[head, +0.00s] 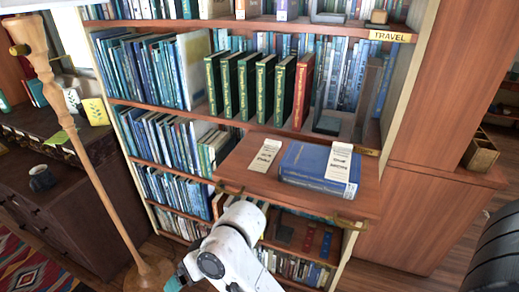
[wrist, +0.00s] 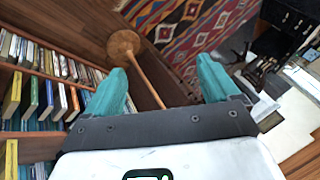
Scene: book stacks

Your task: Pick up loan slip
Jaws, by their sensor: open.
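A white printed loan slip (head: 265,155) lies flat on the pull-out wooden shelf (head: 236,168), left of a thick blue book. A second white slip (head: 340,162) lies on top of the blue book (head: 308,165) and hangs over its front edge. My gripper (wrist: 162,82) is open and empty in the wrist view, its two teal fingers wide apart. In the head view only a bit of teal shows beside my white arm at the bottom, below and left of the pull-out shelf. Neither slip is visible in the wrist view.
Bookshelves packed with books surround the pull-out shelf. Several green books (head: 247,88) and a red book (head: 303,90) stand above it. A floor lamp pole (head: 95,185) rises at left before a dark cabinet (head: 60,215). A patterned rug (wrist: 185,22) lies on the floor.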

